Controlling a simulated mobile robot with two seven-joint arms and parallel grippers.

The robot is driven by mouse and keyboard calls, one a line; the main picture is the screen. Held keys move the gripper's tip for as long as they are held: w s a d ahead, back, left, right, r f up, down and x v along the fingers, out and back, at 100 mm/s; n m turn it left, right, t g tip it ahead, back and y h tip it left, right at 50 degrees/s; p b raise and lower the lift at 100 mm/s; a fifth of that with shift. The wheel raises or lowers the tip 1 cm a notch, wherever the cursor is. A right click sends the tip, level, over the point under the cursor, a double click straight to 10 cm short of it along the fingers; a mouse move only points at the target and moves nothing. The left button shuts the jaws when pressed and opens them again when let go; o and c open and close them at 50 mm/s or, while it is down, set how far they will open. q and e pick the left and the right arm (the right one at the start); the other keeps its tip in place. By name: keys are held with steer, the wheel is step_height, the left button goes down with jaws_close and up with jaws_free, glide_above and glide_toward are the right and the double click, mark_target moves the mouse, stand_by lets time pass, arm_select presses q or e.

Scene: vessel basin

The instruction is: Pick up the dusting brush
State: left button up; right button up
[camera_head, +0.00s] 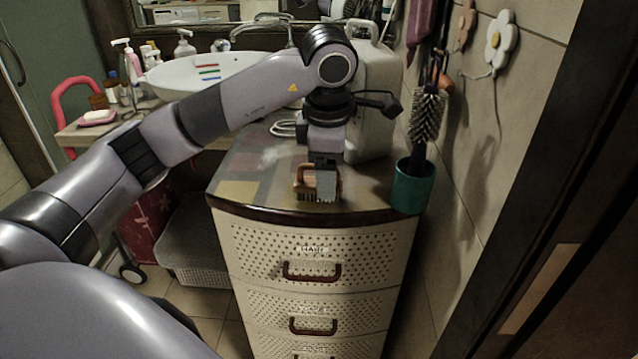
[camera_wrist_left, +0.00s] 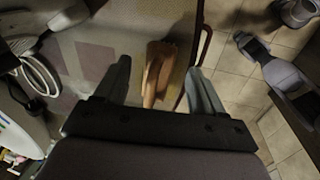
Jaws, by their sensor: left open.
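The dusting brush (camera_head: 304,182) has a light brown wooden body and dark bristles. It sits on the top of the drawer cabinet (camera_head: 240,190), near its front edge. My left gripper (camera_head: 325,196) is right at the brush and hides part of it in the head view. In the left wrist view the brush (camera_wrist_left: 158,72) lies between the two spread fingers of my left gripper (camera_wrist_left: 157,85), with a gap on both sides.
A green cup (camera_head: 412,188) with a round bristle brush (camera_head: 427,115) stands at the cabinet's right corner. A pale canister (camera_head: 372,95) stands behind my left gripper. A white basin (camera_head: 205,75) is at the back left. A wall closes off the right.

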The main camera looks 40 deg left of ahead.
arm_select(q)
steer(key=shift+w+a+f, duration=0.1)
steer(key=shift+w+f, duration=0.1)
steer(key=shift+f, duration=1.05)
steer(key=c, duration=1.1)
steer(key=shift+c, duration=0.2)
step_height(320, 180, up, 6)
steer(key=shift+w+f, duration=0.1)
steer(key=shift+f, duration=0.05)
step_height(320, 180, up, 14)
steer(key=p, duration=0.3)
steer(key=shift+r, duration=0.2)
steer(key=shift+o, duration=0.6)
